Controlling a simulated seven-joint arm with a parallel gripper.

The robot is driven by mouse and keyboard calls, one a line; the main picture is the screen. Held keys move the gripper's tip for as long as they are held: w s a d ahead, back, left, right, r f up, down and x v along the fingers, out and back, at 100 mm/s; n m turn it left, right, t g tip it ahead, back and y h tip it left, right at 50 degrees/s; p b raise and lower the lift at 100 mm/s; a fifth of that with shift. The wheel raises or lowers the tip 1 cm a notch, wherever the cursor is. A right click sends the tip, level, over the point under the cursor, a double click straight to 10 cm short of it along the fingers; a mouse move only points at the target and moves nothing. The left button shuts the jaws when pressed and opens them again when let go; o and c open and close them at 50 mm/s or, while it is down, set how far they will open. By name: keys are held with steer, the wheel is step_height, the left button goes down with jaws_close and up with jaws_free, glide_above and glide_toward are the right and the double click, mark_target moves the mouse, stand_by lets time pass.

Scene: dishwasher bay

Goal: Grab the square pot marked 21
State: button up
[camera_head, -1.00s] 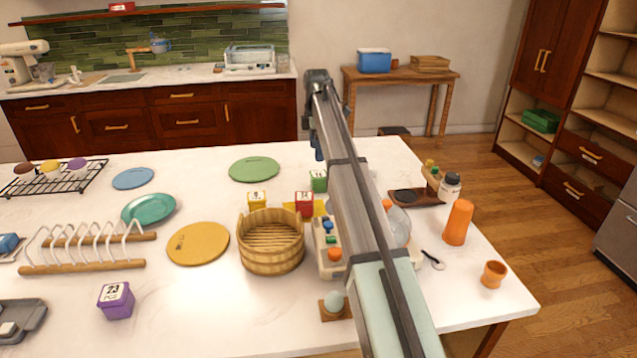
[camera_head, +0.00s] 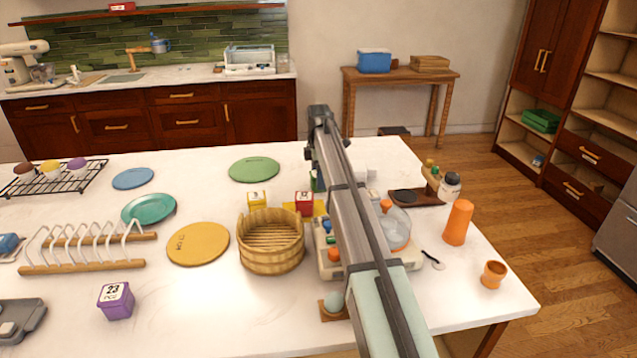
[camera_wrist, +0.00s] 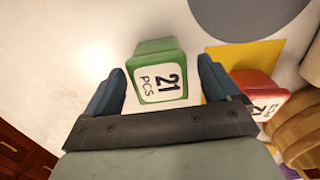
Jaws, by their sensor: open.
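The green square pot marked 21 PCS (camera_wrist: 160,78) shows in the wrist view, its label facing the camera. My gripper (camera_wrist: 161,68) is open, with one blue finger to each side of the pot in that view and a gap on both sides. I cannot tell whether the fingertips are down at the pot's height. In the head view my arm hides most or all of the green pot, and the gripper end is over the table behind the wooden basket.
A red pot (camera_head: 304,203) and a yellow pot (camera_head: 256,199) stand behind the wooden basket (camera_head: 271,258). The red pot (camera_wrist: 262,92) is close to my right finger in the wrist view. A green plate (camera_head: 254,169) lies to the left. A purple pot marked 23 (camera_head: 116,302) stands at front left.

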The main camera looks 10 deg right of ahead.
steer(key=c, duration=1.2)
steer(key=shift+o, duration=0.2)
